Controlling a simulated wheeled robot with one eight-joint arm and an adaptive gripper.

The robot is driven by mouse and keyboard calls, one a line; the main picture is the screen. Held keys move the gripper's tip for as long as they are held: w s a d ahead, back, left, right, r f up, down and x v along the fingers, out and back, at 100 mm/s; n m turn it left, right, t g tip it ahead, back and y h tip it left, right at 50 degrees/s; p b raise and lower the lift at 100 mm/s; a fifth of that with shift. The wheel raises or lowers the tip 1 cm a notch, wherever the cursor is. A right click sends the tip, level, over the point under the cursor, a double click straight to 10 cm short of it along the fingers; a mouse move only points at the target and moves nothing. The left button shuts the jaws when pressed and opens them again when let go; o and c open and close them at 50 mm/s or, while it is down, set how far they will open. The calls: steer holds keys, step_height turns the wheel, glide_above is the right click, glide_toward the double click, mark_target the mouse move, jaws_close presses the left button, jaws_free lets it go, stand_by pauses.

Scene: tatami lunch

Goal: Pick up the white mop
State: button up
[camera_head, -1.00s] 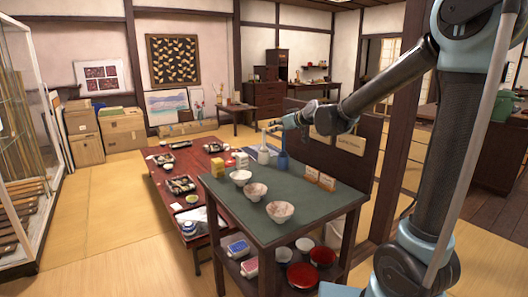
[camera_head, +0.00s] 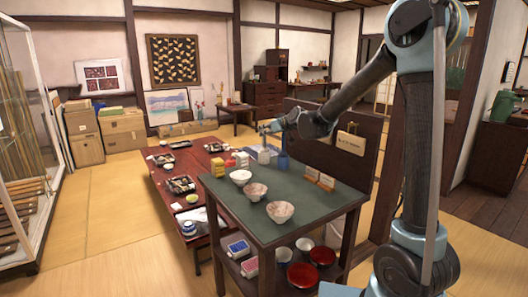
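I cannot make out a white mop with certainty in this view. My gripper (camera_head: 265,129) is small and far off at the end of my outstretched arm, over the back part of the green-topped table (camera_head: 237,203). A small white container (camera_head: 264,156) stands just below it, with a blue container (camera_head: 283,161) to its right. The gap between gripper and white container is too small to judge. The fingers are too small to show whether they are open or shut.
Several bowls, such as a patterned one (camera_head: 280,212), line the green table's left and front. A dark upright panel (camera_head: 320,140) bears a sign (camera_head: 350,143) behind it. A low red table (camera_head: 165,191) with dishes stands left. Tatami floor (camera_head: 100,215) further left is clear.

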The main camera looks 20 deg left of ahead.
steer(key=shift+x, duration=0.8)
jaws_close()
